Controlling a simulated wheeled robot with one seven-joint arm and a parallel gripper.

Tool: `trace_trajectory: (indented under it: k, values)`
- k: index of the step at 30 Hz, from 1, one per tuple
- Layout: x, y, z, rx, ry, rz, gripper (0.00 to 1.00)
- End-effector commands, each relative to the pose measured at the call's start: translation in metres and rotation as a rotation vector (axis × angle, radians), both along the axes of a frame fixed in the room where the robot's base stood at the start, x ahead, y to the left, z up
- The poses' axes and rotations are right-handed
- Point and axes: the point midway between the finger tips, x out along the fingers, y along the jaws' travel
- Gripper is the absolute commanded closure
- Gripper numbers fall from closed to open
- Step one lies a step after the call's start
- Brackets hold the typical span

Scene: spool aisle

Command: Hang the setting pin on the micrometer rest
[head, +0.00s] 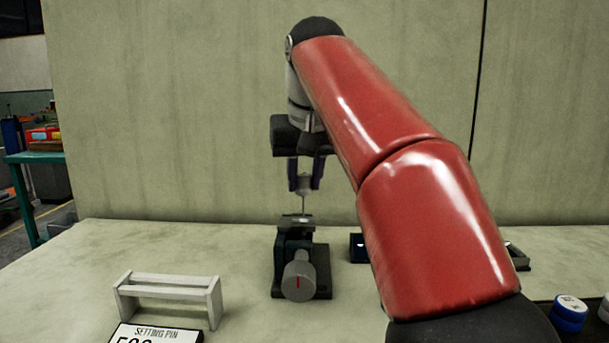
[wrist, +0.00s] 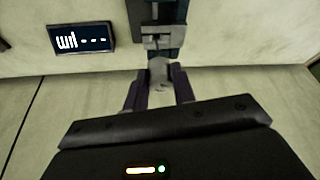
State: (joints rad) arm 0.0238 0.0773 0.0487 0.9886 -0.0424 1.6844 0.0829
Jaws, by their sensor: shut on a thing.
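My gripper (head: 304,183) is shut on the setting pin (head: 303,203), which has a grey head between the fingers and a thin shank pointing down. The micrometer rest (head: 279,262) is a dark stand with a grey knob marked by a red line. The pin hangs upright just above the rest's top; I cannot tell whether its tip touches. In the wrist view the grey head (wrist: 160,73) sits between the fingertips (wrist: 159,88), and the dark rest (wrist: 172,12) lies straight beyond it. The thin shank is not clear in that view.
A pale rack (head: 170,293) stands empty at left, behind a "SETTING PIN" card (head: 156,334). Blue-and-white round containers (head: 569,312) stand at right. A wall closes the back.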

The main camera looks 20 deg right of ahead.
Motion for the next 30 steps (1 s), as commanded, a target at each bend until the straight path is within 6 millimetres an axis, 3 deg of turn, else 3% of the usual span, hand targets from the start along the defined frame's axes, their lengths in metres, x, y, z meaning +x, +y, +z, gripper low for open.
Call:
trace_trajectory:
  k: [30]
  values:
    - [0.0,0.0,-0.034,0.0,0.0,0.0,0.96]
